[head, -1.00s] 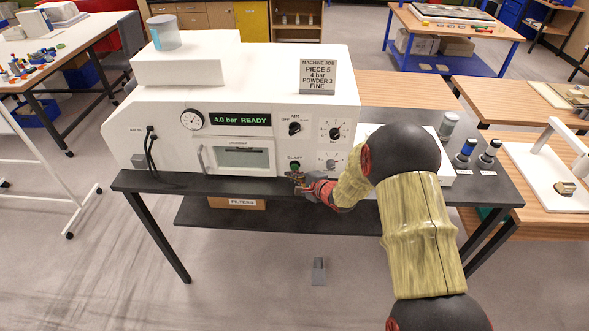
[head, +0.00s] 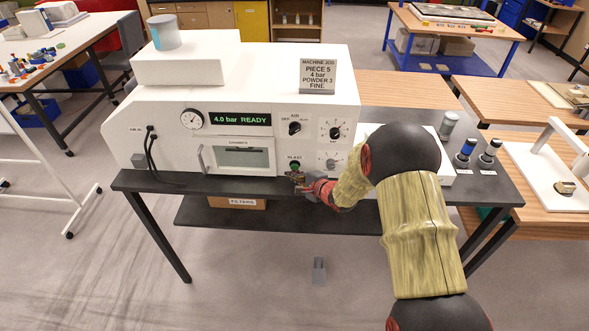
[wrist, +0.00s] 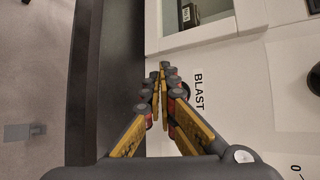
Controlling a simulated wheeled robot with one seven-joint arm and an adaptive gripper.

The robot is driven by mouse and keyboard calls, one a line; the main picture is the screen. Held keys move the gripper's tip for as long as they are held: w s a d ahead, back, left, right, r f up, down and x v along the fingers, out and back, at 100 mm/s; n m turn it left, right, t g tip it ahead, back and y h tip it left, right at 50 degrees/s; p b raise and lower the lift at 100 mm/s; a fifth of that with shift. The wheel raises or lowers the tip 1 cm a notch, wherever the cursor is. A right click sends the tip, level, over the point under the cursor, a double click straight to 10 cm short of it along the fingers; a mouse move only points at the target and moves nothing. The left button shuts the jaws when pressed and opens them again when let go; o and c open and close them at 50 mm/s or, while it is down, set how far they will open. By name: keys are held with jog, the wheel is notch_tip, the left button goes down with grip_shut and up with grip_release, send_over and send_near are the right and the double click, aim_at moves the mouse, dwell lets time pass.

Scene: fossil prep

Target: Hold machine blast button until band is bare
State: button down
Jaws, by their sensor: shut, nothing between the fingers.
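The white blasting machine (head: 240,95) stands on a dark bench, and its display (head: 240,119) reads "4.0 bar READY". The green blast button (head: 295,167) is on the front face, under the label "BLAST". My gripper (head: 299,180) is right in front of and slightly below the button, its fingers together and empty. In the wrist view the closed fingertips (wrist: 163,70) are beside the "BLAST" lettering and partly cover a dark round shape. I cannot tell whether they touch the button. The chamber window (head: 243,158) is shut; no band can be made out.
A job sign (head: 318,76) on the machine reads piece 5, 4 bar, powder 3, fine. The air knob (head: 295,128) and other dials sit near the button. Several capped bottles (head: 467,152) stand at the bench's right. A grey pedal-like object (head: 318,272) lies on the floor.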

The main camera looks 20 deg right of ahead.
jog(key=shift+w, duration=0.15)
jog(key=shift+w+d+p, duration=0.1)
jog(key=shift+w+p, duration=0.15)
jog(key=shift+p, duration=0.15)
jog(key=shift+w+d, duration=0.15)
jog(key=shift+w, duration=0.3)
dwell(3.2)
jog(key=shift+s+p, duration=0.2)
jog(key=shift+p, duration=0.15)
dwell(0.5)
jog(key=shift+s+a, duration=0.25)
jog(key=shift+s, duration=0.45)
jog(key=shift+s+p, duration=0.1)
jog(key=shift+p, duration=0.2)
jog(key=shift+s+a+p, duration=0.2)
jog(key=shift+s+a, duration=0.05)
jog(key=shift+s, duration=0.5)
jog(key=shift+s+a+p, duration=0.2)
jog(key=shift+s+a, duration=0.1)
jog(key=shift+s, duration=0.45)
jog(key=shift+s+a+p, duration=0.2)
jog(key=shift+s+a, duration=0.05)
jog(key=shift+s, duration=0.5)
